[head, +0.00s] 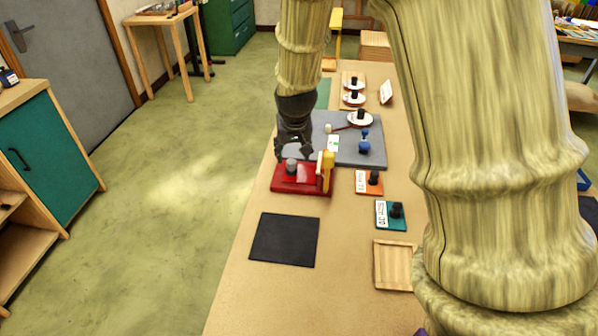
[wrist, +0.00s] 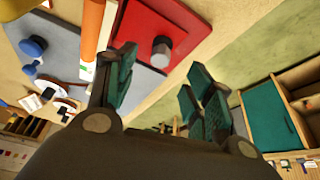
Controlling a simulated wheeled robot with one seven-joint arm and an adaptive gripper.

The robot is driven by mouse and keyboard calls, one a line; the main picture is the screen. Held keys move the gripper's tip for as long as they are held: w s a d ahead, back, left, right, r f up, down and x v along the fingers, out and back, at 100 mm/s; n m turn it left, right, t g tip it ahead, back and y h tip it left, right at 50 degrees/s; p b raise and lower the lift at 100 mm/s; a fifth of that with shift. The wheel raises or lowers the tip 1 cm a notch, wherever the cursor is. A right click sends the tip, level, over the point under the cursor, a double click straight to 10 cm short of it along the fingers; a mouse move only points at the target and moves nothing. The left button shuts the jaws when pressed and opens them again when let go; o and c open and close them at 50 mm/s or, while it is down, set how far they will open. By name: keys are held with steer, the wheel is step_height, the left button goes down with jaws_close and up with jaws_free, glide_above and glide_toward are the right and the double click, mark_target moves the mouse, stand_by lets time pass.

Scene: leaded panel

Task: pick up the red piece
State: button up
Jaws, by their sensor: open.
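The red piece (head: 288,184) is a flat red plate with a grey knob (head: 291,166) standing on it. It lies on the table, at the near left corner of a grey board (head: 372,150). My gripper (head: 293,152) is just beyond and above the knob, with its fingers apart and nothing seen between them. In the wrist view, the red piece (wrist: 140,22) and its knob (wrist: 162,48) show past the open fingertips (wrist: 160,62). The knob appears apart from both fingers. Part of the plate's far edge is hidden by my gripper in the head view.
A yellow upright thing (head: 327,172) stands at the red piece's right edge. An orange piece (head: 373,182) and a teal piece (head: 391,216), both with dark knobs, lie to the right. A black mat (head: 285,240) and a wooden tray (head: 394,265) are nearer. White labelled pieces stand farther back.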

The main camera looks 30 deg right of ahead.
mark_target(292, 162)
steer(key=shift+x, duration=1.05)
steer(key=shift+p+x, duration=1.05)
steer(key=shift+x, duration=0.65)
steer(key=shift+p+x, duration=0.3)
steer(key=shift+x, duration=0.9)
steer(key=shift+w, duration=0.1)
steer(key=c, duration=1)
